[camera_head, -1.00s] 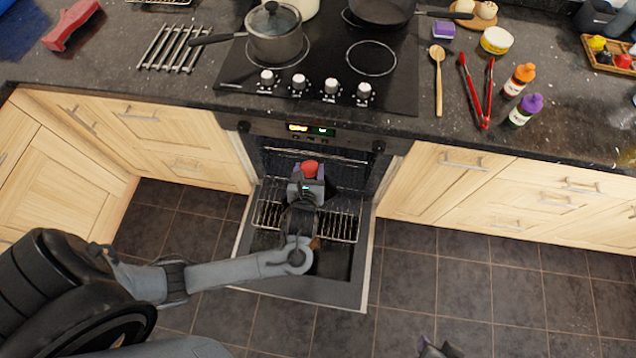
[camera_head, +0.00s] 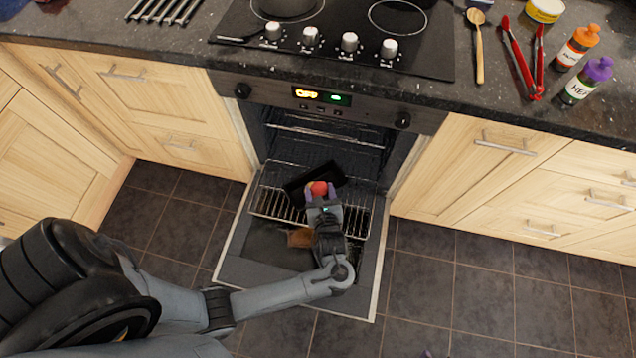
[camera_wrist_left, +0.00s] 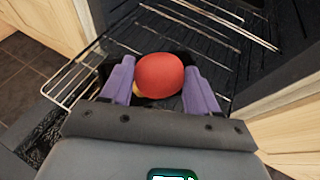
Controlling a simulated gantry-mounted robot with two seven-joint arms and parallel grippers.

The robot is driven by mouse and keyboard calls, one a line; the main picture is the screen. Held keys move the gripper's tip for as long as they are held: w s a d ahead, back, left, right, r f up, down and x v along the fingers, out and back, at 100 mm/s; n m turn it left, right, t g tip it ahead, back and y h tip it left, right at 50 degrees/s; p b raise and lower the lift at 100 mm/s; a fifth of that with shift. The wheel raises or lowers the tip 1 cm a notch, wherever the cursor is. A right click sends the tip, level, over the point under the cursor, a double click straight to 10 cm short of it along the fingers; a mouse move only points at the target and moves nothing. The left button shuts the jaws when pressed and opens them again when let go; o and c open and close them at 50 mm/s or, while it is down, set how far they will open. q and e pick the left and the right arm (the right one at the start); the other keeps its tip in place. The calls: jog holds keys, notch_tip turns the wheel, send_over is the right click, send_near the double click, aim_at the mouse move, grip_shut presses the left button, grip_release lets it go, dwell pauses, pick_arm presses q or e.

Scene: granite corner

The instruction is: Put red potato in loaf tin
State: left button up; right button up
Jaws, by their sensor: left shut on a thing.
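The red potato (camera_head: 319,188) is held between the purple fingertips of my left gripper (camera_head: 323,197). In the left wrist view the potato (camera_wrist_left: 160,74) sits between the two fingers (camera_wrist_left: 160,88), one on each side. The black loaf tin (camera_head: 333,173) is on the oven rack, just beyond and partly behind the gripper. In the left wrist view its dark shape shows around the potato, which hides most of it. I cannot tell how high the potato is above the tin. My right gripper is not clearly in view.
The oven door (camera_head: 250,268) is folded down, with the wire rack (camera_head: 272,203) out over it. A brown object (camera_head: 301,237) shows near the gripper on the door side. Wooden cabinets (camera_head: 480,175) flank the oven, and the worktop overhangs above it.

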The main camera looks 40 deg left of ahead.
pick_arm(q)
jog(key=w+a+f+b, duration=0.2)
jog(key=f, duration=0.1)
jog(key=w+a+f+b, duration=0.1)
jog(key=f+b, duration=0.1)
jog(key=f, duration=0.1)
jog(key=w+a+f+b, duration=0.2)
jog(key=f, duration=0.1)
jog(key=shift+w+a, duration=0.35)
jog(key=shift+r, duration=0.1)
jog(key=shift+f, duration=0.6)
jog(key=o, duration=1.1)
jog(key=shift+r, duration=0.15)
